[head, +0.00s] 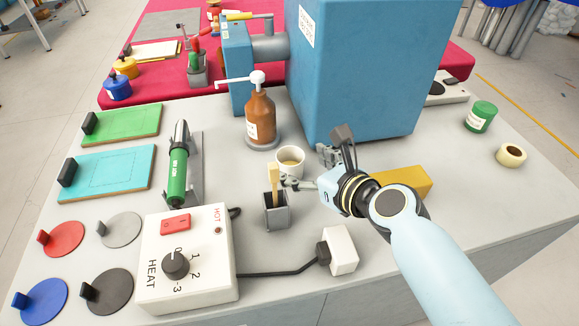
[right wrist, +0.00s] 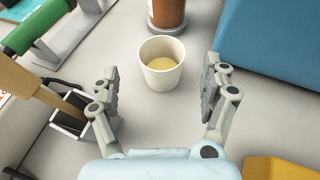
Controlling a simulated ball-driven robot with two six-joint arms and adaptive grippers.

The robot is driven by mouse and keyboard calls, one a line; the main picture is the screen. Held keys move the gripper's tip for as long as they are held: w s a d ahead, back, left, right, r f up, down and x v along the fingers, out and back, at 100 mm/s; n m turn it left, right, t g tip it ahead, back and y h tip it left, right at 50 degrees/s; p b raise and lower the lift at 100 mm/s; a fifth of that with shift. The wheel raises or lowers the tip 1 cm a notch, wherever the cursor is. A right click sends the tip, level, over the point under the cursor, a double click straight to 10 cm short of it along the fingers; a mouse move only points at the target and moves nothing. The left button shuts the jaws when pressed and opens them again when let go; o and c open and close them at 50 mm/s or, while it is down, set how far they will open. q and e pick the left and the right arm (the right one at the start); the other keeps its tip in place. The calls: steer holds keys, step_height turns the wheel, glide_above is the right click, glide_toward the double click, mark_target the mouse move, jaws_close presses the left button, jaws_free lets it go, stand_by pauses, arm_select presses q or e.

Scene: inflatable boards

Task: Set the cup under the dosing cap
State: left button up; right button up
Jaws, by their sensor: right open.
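The white cup (head: 290,158) stands upright on the grey table, with something pale yellow inside. The brown bottle (head: 261,117) stands on a round grey base just behind it; its white dosing cap (head: 257,79) has a spout pointing left. The cup is in front of the bottle, not under the spout. My right gripper (head: 308,169) is open at the near right of the cup. In the right wrist view, the cup (right wrist: 162,64) is ahead of the open jaws (right wrist: 160,88), centred between them and untouched. My left gripper is not in view.
A grey holder (head: 276,214) with a wooden-handled tool stands close to the gripper's left finger. A big blue machine (head: 355,75) rises behind right. A yellow block (head: 402,184) lies beside my right wrist. A green tool (head: 178,175) and a white heater box (head: 188,262) are left.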

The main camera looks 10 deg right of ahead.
mark_target(284, 154)
steer(key=x, duration=0.4)
steer(key=shift+w+d+b, duration=0.1)
steer(key=shift+b, duration=0.3)
steer(key=shift+w+f, duration=0.1)
steer(key=shift+w, duration=0.2)
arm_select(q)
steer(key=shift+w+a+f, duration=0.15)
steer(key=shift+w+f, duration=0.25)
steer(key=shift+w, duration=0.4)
arm_select(e)
steer(key=shift+s, duration=0.1)
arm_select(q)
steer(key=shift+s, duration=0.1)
arm_select(e)
steer(key=shift+c, duration=0.4)
steer(key=shift+c, duration=1)
steer(key=c, duration=1.1)
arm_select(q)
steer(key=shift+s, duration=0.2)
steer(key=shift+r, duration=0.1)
